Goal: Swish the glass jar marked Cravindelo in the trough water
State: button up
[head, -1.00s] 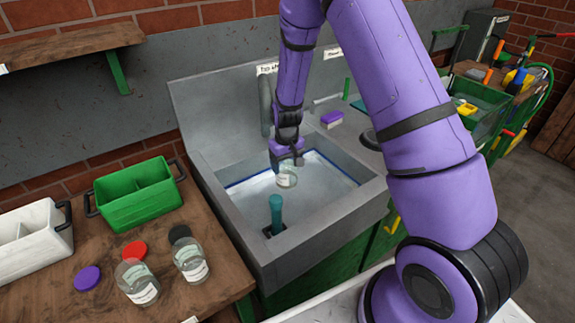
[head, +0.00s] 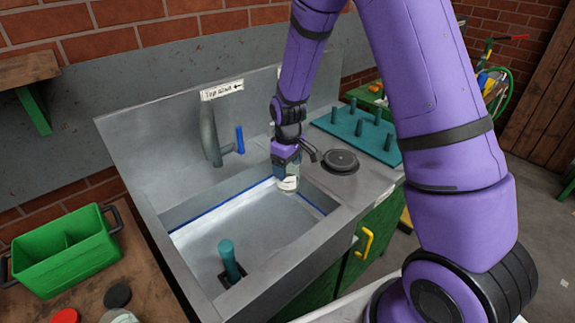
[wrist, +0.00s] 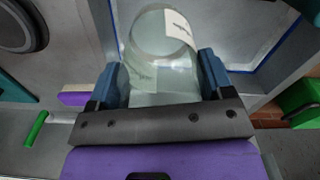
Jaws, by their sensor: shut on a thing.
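My gripper (head: 286,165) is shut on a clear glass jar (head: 287,183) with a white label. The label is too small to read in either view. In the wrist view the jar (wrist: 162,60) sits between the two blue finger pads, its round mouth or base facing away from the wrist. The grey trough (head: 205,235) is a sink with a blue line around its inside wall. The jar is over the right back part of the trough, near its right wall. I cannot tell whether it touches the water.
A teal-handled plug or lever (head: 230,260) stands at the trough's front left. A grey tap (head: 210,135) with a blue handle is at the back. A round black disc (head: 341,160) and a teal peg rack (head: 360,133) lie right. A green divided bin (head: 62,255) is left.

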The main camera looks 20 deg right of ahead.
jog(key=shift+f, duration=10.75)
jog(key=shift+a, duration=0.1)
jog(key=shift+s+a, duration=0.4)
jog(key=shift+a, duration=0.85)
jog(key=shift+s+a, duration=0.45)
jog(key=shift+a, duration=0.75)
jog(key=shift+s+a, duration=0.4)
jog(key=shift+a, duration=0.85)
jog(key=shift+w+d, duration=0.4)
jog(key=shift+d, duration=0.85)
jog(key=shift+w+d, duration=0.45)
jog(key=shift+d, duration=0.85)
jog(key=shift+w+d, duration=0.4)
jog(key=shift+d, duration=0.85)
jog(key=shift+s+a, duration=0.4)
jog(key=shift+a, duration=0.85)
jog(key=shift+s+a, duration=0.45)
jog(key=shift+a, duration=0.85)
jog(key=shift+s+a, duration=0.4)
jog(key=shift+a, duration=0.85)
